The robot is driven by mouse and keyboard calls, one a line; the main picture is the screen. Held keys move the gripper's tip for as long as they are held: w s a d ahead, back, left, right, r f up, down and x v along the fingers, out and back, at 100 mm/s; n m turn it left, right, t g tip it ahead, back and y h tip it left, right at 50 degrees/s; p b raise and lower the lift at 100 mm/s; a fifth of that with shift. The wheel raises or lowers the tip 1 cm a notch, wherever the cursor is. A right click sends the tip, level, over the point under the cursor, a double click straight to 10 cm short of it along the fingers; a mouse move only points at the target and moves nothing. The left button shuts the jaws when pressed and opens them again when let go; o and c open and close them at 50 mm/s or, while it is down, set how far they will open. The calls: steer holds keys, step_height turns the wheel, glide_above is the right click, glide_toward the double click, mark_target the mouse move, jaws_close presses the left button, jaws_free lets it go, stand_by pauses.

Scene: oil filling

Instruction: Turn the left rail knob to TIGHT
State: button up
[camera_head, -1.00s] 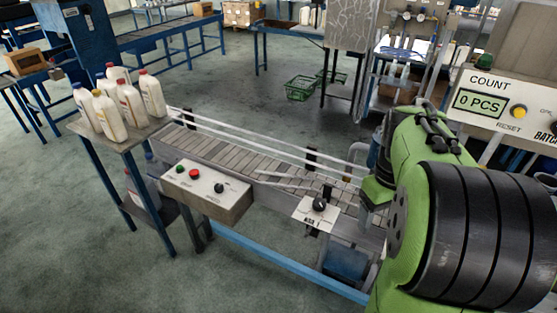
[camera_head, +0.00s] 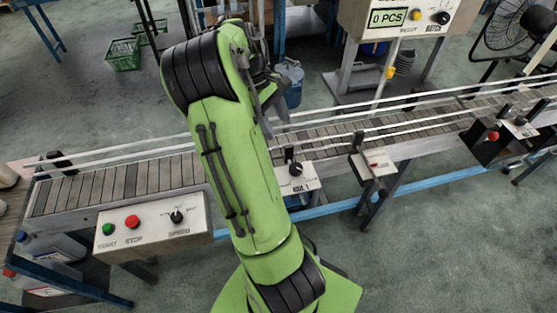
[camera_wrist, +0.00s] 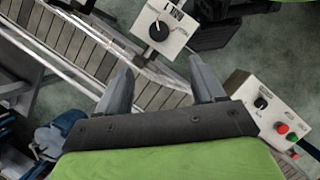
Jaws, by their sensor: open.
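The left rail knob (camera_head: 296,168) is a black knob on a small white panel (camera_head: 303,183) at the conveyor's near side, just right of my arm. It also shows in the wrist view as a black knob (camera_wrist: 159,31) on its white panel (camera_wrist: 172,22), with a dark mark beside it. Its pointer setting is too small to read. My gripper (camera_wrist: 162,84) is open and empty, and the knob lies beyond the fingertips, not between them.
The conveyor (camera_head: 130,182) with white guide rails runs across the view. A control box (camera_head: 155,228) with green and red buttons and a speed knob stands left of my arm. Another bracket (camera_head: 372,165) and a second small panel (camera_head: 520,125) are to the right.

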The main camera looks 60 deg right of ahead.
mark_target(296, 167)
steer(key=b+x, duration=0.1)
steer(key=x, duration=1.4)
steer(key=shift+s+d+f+b, duration=0.1)
steer(key=shift+s+f+b, duration=0.1)
steer(key=shift+b, duration=0.15)
steer(key=c, duration=1)
